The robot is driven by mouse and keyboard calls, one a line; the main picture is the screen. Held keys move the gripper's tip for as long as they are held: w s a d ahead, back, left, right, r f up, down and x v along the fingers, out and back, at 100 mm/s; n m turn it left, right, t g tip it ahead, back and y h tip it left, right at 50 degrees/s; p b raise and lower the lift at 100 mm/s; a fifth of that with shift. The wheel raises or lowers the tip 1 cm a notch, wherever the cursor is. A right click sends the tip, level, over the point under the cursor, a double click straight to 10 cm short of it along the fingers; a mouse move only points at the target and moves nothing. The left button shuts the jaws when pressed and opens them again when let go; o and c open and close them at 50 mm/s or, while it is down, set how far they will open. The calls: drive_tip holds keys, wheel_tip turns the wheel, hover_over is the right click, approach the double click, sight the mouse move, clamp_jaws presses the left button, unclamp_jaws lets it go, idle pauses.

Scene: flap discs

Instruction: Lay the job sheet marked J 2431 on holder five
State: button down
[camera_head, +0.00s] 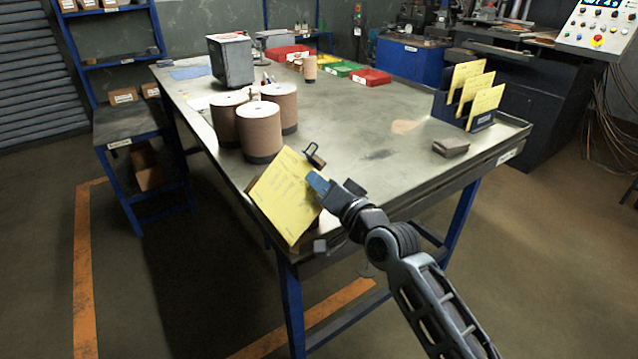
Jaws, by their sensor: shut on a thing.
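A yellow sheet (284,198) with faint writing is at the near left corner of the workbench. My gripper (318,184) is shut on the right edge of this yellow sheet and holds it tilted. I cannot read its marking, so I cannot tell if it is J 2431. Three brown cylindrical stacks on dark bases (260,130) stand behind the sheet, apart from it. No number shows on them, and I cannot tell which thing is holder five. More yellow sheets (466,76) stand upright in a dark rack (482,121) at the right end of the bench.
The workbench (350,130) is bare across its middle. A grey block (451,147) lies near its right front edge. A grey metal box (231,60) stands behind the stacks. Red trays (370,77) and a green tray (342,69) lie at the back.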

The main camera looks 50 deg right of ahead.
drive_tip(key=shift+s+d+f+b, duration=0.1)
drive_tip(key=shift+d+f+b, duration=0.25)
drive_tip(key=shift+b, duration=0.3)
drive_tip(key=c, duration=1.2)
unclamp_jaws()
drive_tip(key=shift+o, duration=0.2)
drive_tip(key=v, duration=0.7)
drive_tip(key=shift+s+a+b, duration=0.2)
drive_tip(key=shift+s+b, duration=0.2)
